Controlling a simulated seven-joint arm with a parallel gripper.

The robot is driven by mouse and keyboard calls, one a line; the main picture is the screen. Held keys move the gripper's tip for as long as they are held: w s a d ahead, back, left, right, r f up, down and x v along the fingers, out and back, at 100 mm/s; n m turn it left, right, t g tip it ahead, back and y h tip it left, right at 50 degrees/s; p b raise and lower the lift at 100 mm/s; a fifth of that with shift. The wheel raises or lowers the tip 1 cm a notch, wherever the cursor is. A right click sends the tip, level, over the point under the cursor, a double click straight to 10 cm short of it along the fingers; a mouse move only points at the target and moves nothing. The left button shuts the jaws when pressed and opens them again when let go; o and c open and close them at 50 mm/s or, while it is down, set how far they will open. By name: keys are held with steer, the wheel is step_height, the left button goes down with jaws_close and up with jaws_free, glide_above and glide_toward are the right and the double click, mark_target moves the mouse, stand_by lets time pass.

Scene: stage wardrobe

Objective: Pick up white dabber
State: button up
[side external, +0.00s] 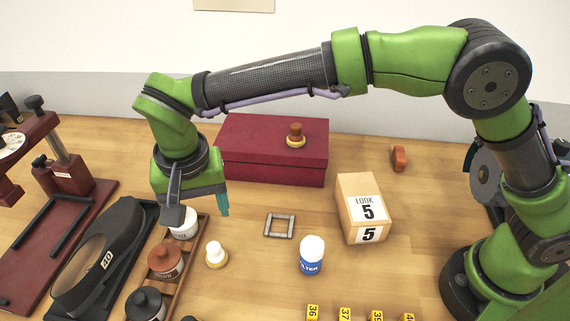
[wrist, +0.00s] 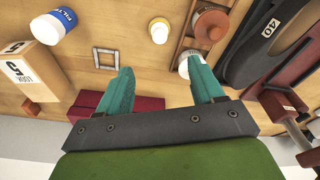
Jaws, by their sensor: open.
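The white dabber (side external: 215,254) stands on the wooden table, with a white knob top and a yellowish base ring. It also shows in the wrist view (wrist: 159,29), above the gap between my fingers and apart from them. My gripper (wrist: 161,68) is open, with nothing between its teal fingers. In the side view my gripper (side external: 200,205) hangs above the table, in front of the red box and behind the dabber. One finger shows there; the other is mostly hidden.
A wooden rack with a white pot (side external: 184,226) and a brown jar (side external: 165,261) lies left of the dabber. A white-and-blue bottle (side external: 312,256) stands right of it. A small grey frame (side external: 279,225), numbered box (side external: 362,208) and red box (side external: 274,149) bearing a brown dabber (side external: 296,133) are farther back.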

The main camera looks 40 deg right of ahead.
mark_target(213, 246)
steer(key=f, duration=0.5)
steer(key=w+f, duration=0.1)
steer(key=f, duration=0.8)
steer(key=shift+w+d+f, duration=0.3)
steer(key=shift+d, duration=0.1)
steer(key=shift+c, duration=0.3)
steer(key=c, duration=1)
